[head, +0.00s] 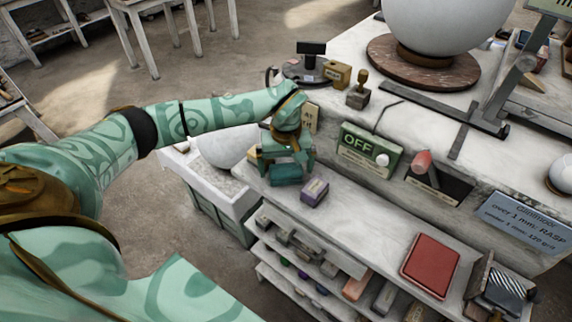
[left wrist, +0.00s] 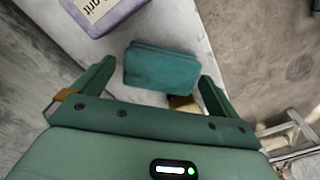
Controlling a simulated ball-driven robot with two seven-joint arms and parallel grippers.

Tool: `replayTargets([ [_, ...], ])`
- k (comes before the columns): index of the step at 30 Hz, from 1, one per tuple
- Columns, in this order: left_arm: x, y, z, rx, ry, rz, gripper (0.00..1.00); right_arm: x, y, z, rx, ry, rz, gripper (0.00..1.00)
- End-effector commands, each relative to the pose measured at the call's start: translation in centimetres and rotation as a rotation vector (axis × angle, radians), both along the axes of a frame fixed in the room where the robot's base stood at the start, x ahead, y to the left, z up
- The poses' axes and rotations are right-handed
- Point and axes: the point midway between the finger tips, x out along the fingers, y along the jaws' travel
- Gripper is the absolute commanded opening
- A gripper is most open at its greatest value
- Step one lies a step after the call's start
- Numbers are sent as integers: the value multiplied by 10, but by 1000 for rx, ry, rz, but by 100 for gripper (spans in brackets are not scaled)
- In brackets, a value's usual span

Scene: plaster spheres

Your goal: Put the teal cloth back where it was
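The teal cloth (head: 286,174) is a folded pad lying on the left end of the pale ledge. In the left wrist view the cloth (left wrist: 161,68) lies across the space between the fingertips, with a small gap towards the left finger and its right edge close to the right finger. My left gripper (head: 287,164) is open, pointing down just above and around the cloth; contact cannot be told. It also shows open in the left wrist view (left wrist: 156,74). My right gripper is not in view.
A purple grit block (head: 314,191) sits right of the cloth. A yellowish block (head: 254,155) is partly hidden behind the gripper. A white bin (head: 213,182) stands left of the ledge. A green OFF panel (head: 371,148) rises behind. A red pad (head: 430,265) lies further right.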

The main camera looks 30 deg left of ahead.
Motion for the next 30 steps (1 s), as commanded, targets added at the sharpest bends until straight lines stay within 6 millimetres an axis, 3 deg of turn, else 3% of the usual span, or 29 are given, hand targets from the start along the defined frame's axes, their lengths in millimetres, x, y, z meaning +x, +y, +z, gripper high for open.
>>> replayTargets([
  [8, 1, 0, 13, 0, -4, 0, 98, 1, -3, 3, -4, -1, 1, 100],
  [21, 2, 2, 107, 1, -3, 1, 98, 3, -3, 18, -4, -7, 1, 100],
  [30, 2, 1, 123, 0, 1, 1, 98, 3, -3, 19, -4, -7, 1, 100],
])
